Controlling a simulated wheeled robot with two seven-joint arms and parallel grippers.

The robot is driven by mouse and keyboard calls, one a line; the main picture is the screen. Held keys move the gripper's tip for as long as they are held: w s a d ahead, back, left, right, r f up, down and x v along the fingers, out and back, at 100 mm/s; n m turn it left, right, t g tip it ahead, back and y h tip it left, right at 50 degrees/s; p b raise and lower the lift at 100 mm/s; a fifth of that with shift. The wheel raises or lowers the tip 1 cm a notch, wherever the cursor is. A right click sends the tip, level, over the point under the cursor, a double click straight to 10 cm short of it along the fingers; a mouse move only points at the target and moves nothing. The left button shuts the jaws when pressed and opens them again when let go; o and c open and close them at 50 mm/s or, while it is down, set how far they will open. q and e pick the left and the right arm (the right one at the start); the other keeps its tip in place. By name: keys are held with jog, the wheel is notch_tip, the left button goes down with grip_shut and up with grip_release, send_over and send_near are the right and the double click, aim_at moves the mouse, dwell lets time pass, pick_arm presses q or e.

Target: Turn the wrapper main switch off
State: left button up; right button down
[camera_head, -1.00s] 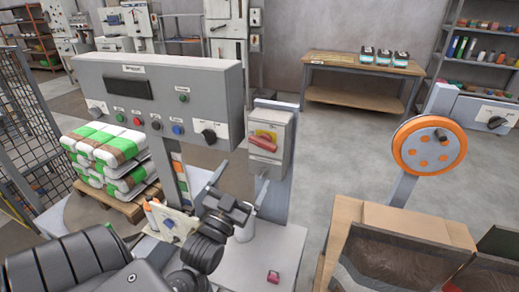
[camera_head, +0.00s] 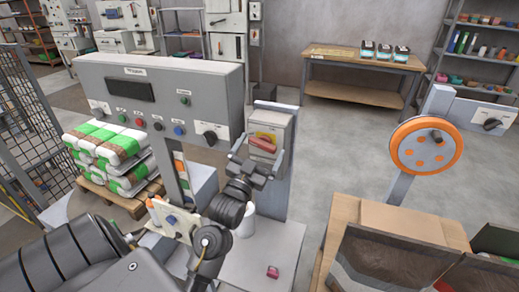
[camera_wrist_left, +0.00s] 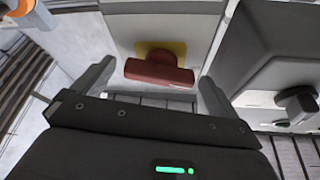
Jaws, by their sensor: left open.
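The wrapper main switch is a red rotary handle (camera_head: 264,144) on a yellow plate, on a grey box (camera_head: 282,127) fixed to an upright post. In the left wrist view the red handle (camera_wrist_left: 159,70) lies about level across the yellow plate (camera_wrist_left: 160,48). My left gripper (camera_head: 257,160) is open in front of the switch. In the left wrist view its two fingers (camera_wrist_left: 152,82) stand on either side of the handle, apart from it. In the head view the fingers partly cover the switch box. My right gripper is not in view.
The grey control panel (camera_head: 160,75) with buttons and a black knob (camera_head: 210,134) stands just left of the switch. An orange wheel (camera_head: 426,146) and a wooden box (camera_head: 402,222) are at the right. A small red object (camera_head: 272,271) lies on the base plate.

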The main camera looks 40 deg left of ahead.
pick_arm(q)
jog(key=c, duration=1)
jog(key=n+y+p, duration=0.1)
jog(key=n, duration=0.2)
jog(key=shift+d+r+y, duration=0.1)
jog(key=shift+y, duration=0.2)
jog(key=shift+n+g+y, duration=0.3)
jog(key=shift+n+y, duration=0.3)
jog(key=shift+n, duration=0.3)
jog(key=o, duration=1)
